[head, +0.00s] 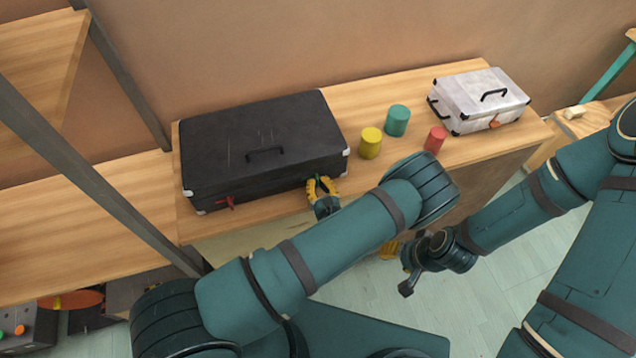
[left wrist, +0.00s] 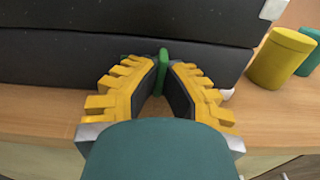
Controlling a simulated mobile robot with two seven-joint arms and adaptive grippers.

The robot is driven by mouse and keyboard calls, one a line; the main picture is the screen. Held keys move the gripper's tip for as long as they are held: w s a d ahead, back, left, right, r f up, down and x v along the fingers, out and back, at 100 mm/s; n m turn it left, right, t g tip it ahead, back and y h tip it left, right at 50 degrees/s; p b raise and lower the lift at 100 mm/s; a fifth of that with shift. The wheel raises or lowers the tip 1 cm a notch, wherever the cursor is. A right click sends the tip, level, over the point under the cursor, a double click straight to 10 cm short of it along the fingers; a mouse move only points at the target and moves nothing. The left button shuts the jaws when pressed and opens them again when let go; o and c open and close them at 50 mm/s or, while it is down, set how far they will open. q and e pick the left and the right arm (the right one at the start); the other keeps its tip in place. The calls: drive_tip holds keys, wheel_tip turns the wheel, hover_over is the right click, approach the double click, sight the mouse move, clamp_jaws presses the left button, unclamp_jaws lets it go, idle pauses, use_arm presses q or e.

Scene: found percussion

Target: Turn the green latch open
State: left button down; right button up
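A large black case (head: 262,143) lies closed on the wooden shelf. Its green latch (left wrist: 163,62) is on the front face, towards the right end, with an upright part and a part reaching left. My left gripper (head: 322,184) is at the case front. In the left wrist view its yellow fingers (left wrist: 163,72) slant in to the latch, one fingertip on each side, close against it. In the head view the fingers hide most of the latch. My right gripper (head: 389,250) is low in front of the shelf, mostly hidden, with only a bit of yellow showing.
A red latch (head: 225,203) is on the left of the case front. Right of the case stand a yellow cylinder (head: 370,143), a teal cylinder (head: 397,120) and a red cylinder (head: 435,139). A white case (head: 478,97) is farther right. A grey post (head: 90,175) stands at the left.

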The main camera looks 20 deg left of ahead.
use_arm(q)
drive_tip(key=shift+w+n, duration=0.1)
drive_tip(key=shift+n, duration=0.3)
drive_tip(key=c, duration=1.1)
unclamp_jaws()
drive_tip(key=v, duration=0.7)
drive_tip(key=shift+s+d, duration=0.15)
drive_tip(key=shift+s, duration=0.1)
